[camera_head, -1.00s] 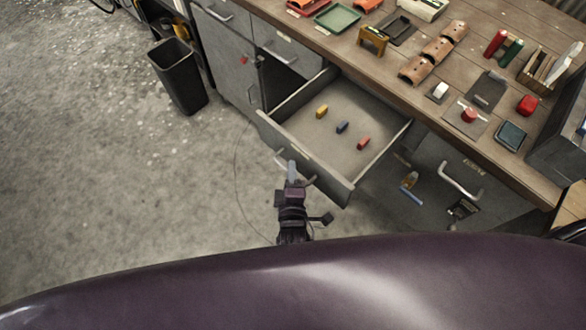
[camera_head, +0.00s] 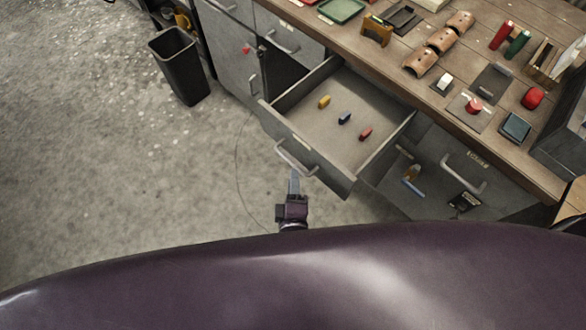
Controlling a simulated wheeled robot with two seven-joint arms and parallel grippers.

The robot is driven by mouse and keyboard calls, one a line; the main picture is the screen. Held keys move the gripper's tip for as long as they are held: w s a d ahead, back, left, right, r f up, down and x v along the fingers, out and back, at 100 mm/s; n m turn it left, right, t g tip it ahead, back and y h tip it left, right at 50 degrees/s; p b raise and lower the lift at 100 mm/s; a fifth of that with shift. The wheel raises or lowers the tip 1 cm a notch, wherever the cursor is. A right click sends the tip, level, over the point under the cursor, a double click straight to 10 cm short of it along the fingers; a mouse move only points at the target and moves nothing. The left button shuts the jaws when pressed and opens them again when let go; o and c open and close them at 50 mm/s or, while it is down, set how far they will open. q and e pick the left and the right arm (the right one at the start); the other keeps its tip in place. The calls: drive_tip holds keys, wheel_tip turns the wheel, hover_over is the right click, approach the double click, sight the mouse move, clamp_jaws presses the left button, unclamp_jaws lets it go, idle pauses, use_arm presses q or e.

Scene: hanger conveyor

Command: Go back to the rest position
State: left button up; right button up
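My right gripper (camera_head: 294,182) is low in front of the open drawer (camera_head: 330,152), just below the drawer's handle (camera_head: 294,160). A small gap shows between its tip and the handle. The fingers look close together, but from this angle I cannot tell whether they are open or shut. Nothing shows held in them. My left gripper is not in view.
The wooden workbench (camera_head: 400,76) carries several tools, clay-coloured curved pieces and a red button (camera_head: 473,106). A lower open drawer (camera_head: 405,190) is at the right. A black bin (camera_head: 180,68) stands at the left. The floor (camera_head: 130,190) at the left is clear.

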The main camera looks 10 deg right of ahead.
drive_tip(key=shift+s+r, duration=0.15)
drive_tip(key=shift+s, duration=0.55)
drive_tip(key=s+d+f+m+g+y, duration=0.15)
drive_tip(key=s+d+f+g, duration=0.25)
drive_tip(key=f, duration=0.8)
drive_tip(key=s+d+f+m+g, duration=0.3)
drive_tip(key=s+d+f+g, duration=0.1)
drive_tip(key=f, duration=0.8)
drive_tip(key=s+d+f+m+g, duration=0.3)
drive_tip(key=s+d+f+m, duration=0.1)
drive_tip(key=s, duration=0.4)
drive_tip(key=s+d+f+m+g, duration=0.4)
drive_tip(key=s+d+f, duration=0.2)
drive_tip(key=s+f, duration=0.2)
drive_tip(key=shift+s+d, duration=0.4)
drive_tip(key=shift+s, duration=0.05)
